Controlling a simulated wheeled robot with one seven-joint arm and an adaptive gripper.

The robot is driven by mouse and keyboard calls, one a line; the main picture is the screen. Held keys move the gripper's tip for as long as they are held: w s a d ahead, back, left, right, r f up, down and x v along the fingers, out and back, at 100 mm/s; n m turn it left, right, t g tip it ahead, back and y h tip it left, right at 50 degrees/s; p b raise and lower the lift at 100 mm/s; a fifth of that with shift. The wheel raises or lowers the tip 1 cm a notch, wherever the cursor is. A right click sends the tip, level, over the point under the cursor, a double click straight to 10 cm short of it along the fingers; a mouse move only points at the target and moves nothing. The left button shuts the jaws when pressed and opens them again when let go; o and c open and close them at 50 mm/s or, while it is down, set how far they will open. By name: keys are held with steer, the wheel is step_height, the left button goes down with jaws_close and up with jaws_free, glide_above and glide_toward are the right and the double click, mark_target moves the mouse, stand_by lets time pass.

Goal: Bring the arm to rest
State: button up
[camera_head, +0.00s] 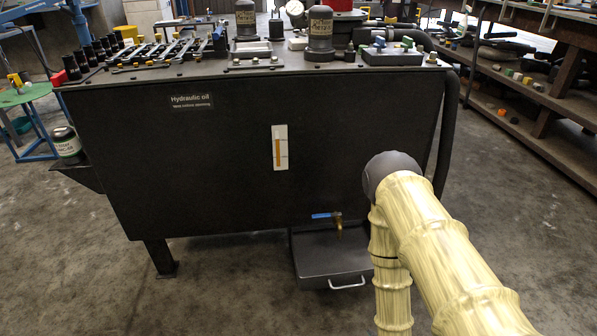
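My arm, in a cream ribbed cover with a dark grey joint, reaches in from the lower right of the head view. It bends at that joint, and a second covered section hangs down out of the bottom of the picture. My gripper is not in view. The arm stands in front of the right part of a large black hydraulic oil tank (200,160). I cannot tell whether the arm touches the tank.
A brass tap with a blue handle (322,216) sits low on the tank, above a dark drip tray (310,268). A can (66,146) stands on a left side shelf. Shelving (545,130) stands at right, a green stool (24,95) at left. Floor (230,290) is clear lower left.

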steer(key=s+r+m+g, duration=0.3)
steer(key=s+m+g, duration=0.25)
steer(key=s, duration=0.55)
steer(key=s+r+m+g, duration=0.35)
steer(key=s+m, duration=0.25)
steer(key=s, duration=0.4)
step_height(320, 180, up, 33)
steer(key=p, duration=3.4)
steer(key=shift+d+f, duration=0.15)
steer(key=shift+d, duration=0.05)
